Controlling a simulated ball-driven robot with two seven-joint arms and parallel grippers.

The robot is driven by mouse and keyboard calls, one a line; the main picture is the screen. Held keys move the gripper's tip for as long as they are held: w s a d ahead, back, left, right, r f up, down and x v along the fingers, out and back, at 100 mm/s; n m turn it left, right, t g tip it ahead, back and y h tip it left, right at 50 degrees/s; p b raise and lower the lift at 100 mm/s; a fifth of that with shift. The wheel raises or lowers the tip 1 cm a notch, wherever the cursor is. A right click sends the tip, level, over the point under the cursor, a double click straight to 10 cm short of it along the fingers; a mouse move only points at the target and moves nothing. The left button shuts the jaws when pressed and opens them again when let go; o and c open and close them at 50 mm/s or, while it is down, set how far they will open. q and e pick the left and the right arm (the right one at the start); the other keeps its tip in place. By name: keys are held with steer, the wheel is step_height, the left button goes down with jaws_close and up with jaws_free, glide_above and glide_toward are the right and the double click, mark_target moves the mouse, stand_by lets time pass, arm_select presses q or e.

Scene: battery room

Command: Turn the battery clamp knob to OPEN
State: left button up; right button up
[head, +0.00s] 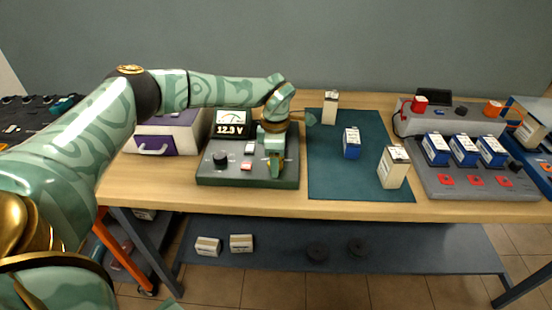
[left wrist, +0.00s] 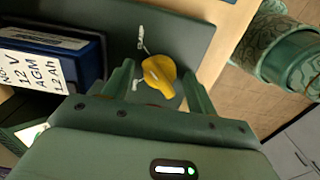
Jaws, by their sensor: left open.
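The yellow clamp knob (left wrist: 158,76) shows in the left wrist view on a dark grey panel, with small white lettering beside it, too blurred to read surely. My left gripper (left wrist: 158,82) is open, with one finger on each side of the knob; I cannot tell if either finger touches it. In the head view my left gripper (head: 275,165) is over the right part of the grey tester box (head: 240,181) and hides the knob. A blue battery (left wrist: 85,58) with a white 12 V AGM label stands left of the knob in the wrist view.
The tester box has a meter (head: 231,123) reading 12.9 V and a black knob (head: 221,158). A teal mat (head: 330,180) with several batteries lies to the right. A purple and white case (head: 165,136) stands left. A grey charger (head: 470,185) holds blue batteries further right.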

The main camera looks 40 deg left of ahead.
arm_select(q)
steer(key=c, duration=1)
